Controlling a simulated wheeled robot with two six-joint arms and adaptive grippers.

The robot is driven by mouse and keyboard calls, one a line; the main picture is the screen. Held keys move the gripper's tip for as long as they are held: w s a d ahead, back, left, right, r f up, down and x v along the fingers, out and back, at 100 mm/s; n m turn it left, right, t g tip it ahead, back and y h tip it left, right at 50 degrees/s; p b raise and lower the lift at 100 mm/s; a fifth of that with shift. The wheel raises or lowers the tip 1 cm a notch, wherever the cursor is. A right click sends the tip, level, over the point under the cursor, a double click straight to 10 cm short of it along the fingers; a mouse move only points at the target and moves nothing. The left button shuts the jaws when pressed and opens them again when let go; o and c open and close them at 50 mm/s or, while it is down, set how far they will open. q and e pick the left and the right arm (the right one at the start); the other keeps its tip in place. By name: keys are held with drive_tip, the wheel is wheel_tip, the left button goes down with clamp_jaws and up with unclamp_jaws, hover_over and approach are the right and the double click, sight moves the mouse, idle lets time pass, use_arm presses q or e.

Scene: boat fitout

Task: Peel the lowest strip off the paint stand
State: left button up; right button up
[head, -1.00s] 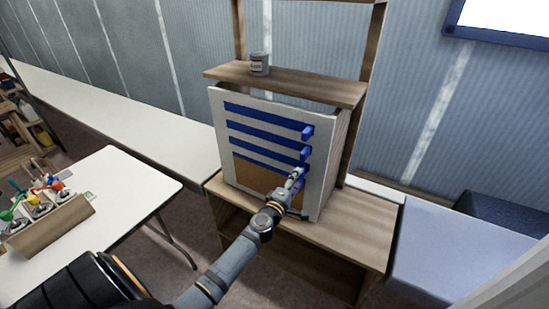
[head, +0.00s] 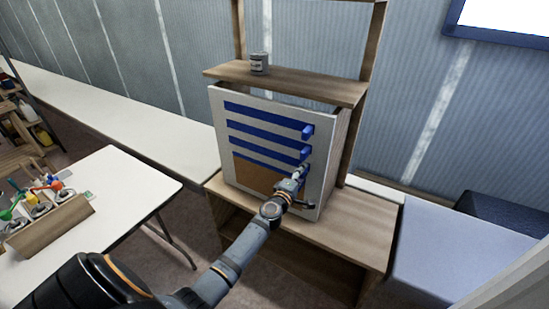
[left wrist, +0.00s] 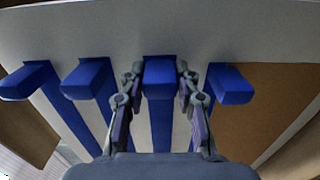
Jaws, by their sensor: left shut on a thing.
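The paint stand's white panel (head: 318,185) stands upright on a wooden bench, with several blue strips across it, each ending in a protruding tab at the right. The lowest strip (head: 250,162) borders a brown area; its tab (left wrist: 231,84) is rightmost in the left wrist view, beside that brown area and outside my fingers. My left gripper (head: 300,172) is shut on the neighbouring tab (left wrist: 160,78), that of the second-lowest strip, one finger on each side. In the head view the gripper hides the lowest tab. My right gripper is not in view.
A small can (head: 259,64) stands on the wooden shelf (head: 290,82) above the panel. A white table (head: 130,195) with a wooden holder (head: 50,225) is at the left. The bench (head: 350,225) is clear to the right of the panel.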

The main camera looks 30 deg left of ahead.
use_arm(q)
drive_tip(key=shift+c, duration=1.2)
drive_tip(key=shift+s+f, duration=0.1)
drive_tip(key=shift+s, duration=0.2)
drive_tip(key=shift+s+p, duration=0.3)
drive_tip(key=shift+s, duration=0.85)
drive_tip(key=s, duration=0.8)
drive_tip(key=shift+d, duration=0.3)
